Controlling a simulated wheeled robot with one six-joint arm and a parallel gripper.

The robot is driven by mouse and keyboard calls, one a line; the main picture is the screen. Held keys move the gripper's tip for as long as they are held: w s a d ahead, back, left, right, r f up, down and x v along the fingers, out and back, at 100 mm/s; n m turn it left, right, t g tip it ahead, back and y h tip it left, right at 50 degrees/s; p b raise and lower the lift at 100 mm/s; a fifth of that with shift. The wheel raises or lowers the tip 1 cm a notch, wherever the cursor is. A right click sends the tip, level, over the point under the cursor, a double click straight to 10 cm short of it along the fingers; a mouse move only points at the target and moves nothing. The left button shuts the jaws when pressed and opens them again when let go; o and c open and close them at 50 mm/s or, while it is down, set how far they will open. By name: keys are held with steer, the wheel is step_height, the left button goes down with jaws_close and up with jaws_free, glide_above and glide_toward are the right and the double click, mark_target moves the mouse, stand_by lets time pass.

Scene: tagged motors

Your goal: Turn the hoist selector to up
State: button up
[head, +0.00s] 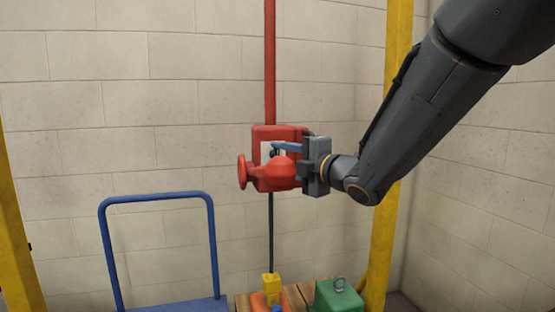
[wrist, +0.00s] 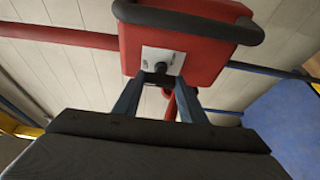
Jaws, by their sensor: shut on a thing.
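The red hoist (head: 262,132) hangs from a red bar, with a red handwheel (head: 242,172) on its left. It carries a pale selector plate (head: 265,151), which also shows in the wrist view (wrist: 148,55). A small dark selector knob (wrist: 161,67) sits on this plate. My gripper (head: 275,148) reaches in from the right at the hoist's front. In the wrist view its two blue fingers (wrist: 160,80) converge on the knob and are shut on it. The fingertips partly cover the knob, and I cannot tell which way it points.
A dark chain (head: 271,225) hangs from the hoist to a yellow hook block (head: 271,284) above an orange motor (head: 258,301). A green motor (head: 338,298) with a lifting ring stands to its right on wooden boards. A blue cart (head: 156,196) stands left. Yellow posts (head: 391,240) flank the space.

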steer(key=o, duration=0.8)
steer(key=shift+s+f, duration=0.1)
steer(key=v, duration=0.7)
steer(key=shift+s+d, duration=0.2)
steer(key=shift+s, duration=0.1)
